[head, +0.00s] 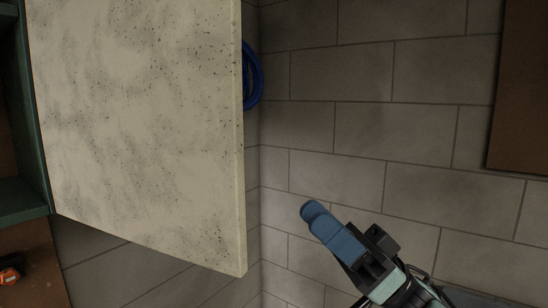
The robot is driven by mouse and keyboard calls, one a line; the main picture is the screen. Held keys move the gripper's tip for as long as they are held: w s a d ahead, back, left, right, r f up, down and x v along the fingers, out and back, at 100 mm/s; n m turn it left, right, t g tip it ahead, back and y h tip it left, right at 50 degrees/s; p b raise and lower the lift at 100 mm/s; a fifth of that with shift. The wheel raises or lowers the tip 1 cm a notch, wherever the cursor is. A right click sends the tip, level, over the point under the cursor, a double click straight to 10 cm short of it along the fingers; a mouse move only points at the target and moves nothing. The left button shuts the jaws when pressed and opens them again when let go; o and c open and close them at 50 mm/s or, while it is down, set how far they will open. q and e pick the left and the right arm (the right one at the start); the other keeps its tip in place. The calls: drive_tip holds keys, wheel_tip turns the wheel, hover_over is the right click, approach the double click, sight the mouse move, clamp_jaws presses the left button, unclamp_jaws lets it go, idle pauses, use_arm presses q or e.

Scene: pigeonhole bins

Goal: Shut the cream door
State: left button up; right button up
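The cream door (140,130), speckled with dark marks, stands open and fills the upper left of the head view. Its left edge meets the dark green cabinet frame (36,120). A blue handle (253,76) shows partly past the door's right edge; the rest is hidden behind the door. My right gripper (314,214), with blue fingers, is below and right of the door, apart from the door and handle. Its fingers overlap from this angle, so I cannot tell whether they are apart. My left gripper is not in view.
A grey block-patterned surface (340,130) spans the middle and right. A brown panel (522,90) is at the upper right. A small orange and black object (10,272) lies at the lower left edge on a brown surface (35,265). The space between door and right gripper looks clear.

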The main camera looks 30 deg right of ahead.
sight(240, 150)
drive_tip(key=p+x, duration=0.4)
drive_tip(key=x, duration=0.9)
drive_tip(key=shift+a+r, duration=0.2)
drive_tip(key=shift+a, duration=0.05)
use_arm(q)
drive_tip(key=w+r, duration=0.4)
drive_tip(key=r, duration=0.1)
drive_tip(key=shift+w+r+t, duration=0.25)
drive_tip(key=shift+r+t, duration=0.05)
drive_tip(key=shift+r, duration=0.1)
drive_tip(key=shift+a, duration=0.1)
use_arm(e)
clamp_jaws()
